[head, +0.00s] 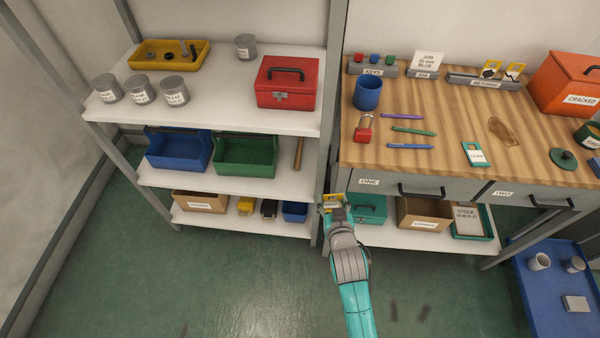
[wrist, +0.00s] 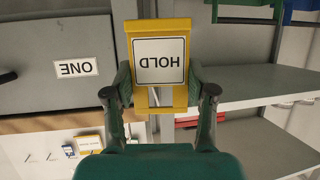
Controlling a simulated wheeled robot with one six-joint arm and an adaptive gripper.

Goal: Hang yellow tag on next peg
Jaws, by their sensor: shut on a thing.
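My gripper (wrist: 160,98) is shut on a yellow tag (wrist: 181,25) with a white label reading HOLD, upside down in the wrist view. In the head view my gripper (head: 334,204) and the yellow tag (head: 332,197) are in front of the gap between the shelf and the workbench, just left of drawer ONE. In the wrist view, small dark peg-like marks (wrist: 52,157) show on a pale surface at lower left. A yellow-edged item (wrist: 92,143) is beside them. I cannot tell whether that item hangs on a peg.
The workbench (head: 450,110) holds a blue mug (head: 367,93), pens, a padlock (head: 363,128) and an orange box (head: 568,83). A shelf unit (head: 215,117) with a red toolbox (head: 287,83) stands left. Drawer ONE (wrist: 50,55) is close by. The floor in front (head: 220,290) is clear.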

